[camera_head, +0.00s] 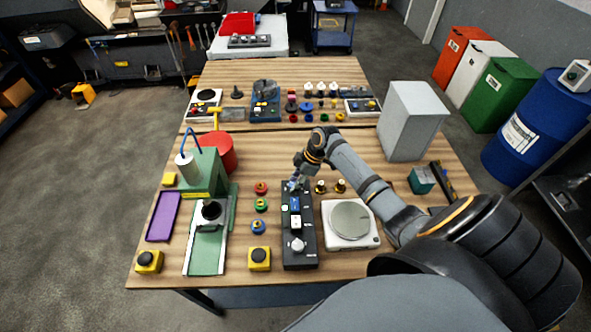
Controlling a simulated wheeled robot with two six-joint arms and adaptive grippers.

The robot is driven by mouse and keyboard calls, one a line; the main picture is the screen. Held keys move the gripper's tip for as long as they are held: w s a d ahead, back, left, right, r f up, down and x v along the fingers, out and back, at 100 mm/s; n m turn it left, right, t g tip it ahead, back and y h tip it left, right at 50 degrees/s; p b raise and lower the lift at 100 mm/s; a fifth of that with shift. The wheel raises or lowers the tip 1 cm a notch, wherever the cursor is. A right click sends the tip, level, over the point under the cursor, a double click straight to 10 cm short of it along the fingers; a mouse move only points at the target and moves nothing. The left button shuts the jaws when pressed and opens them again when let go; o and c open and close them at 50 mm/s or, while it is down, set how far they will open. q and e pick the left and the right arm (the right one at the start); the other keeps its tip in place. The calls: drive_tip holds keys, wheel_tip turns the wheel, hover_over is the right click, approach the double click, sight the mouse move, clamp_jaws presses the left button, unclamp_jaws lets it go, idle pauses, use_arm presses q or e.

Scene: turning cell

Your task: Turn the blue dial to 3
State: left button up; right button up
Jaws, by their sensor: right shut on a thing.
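A long black control box (299,262) stands on the wooden table in the middle of the picture. My right gripper (296,187) points down at the far end of this box, with its arm reaching in from the right. It is shut on a small blue part there, which appears to be the blue dial. The fingers hide most of it, so its pointer and the number 3 cannot be read. My left gripper is not in view.
Red, green and blue round pieces (260,206) stand left of the box. A white scale (349,223) with a round plate stands right. A yellow button box (259,258) is near the front. A tall grey block (408,122) stands behind my right arm.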

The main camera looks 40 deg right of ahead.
idle(0.4)
drive_tip(key=o, duration=1.2)
drive_tip(key=shift+c, duration=0.2)
drive_tip(key=shift+r, duration=0.1)
drive_tip(key=v, duration=1.1)
drive_tip(key=shift+s+r, duration=0.15)
drive_tip(key=shift+r, duration=0.2)
drive_tip(key=shift+d, duration=0.15)
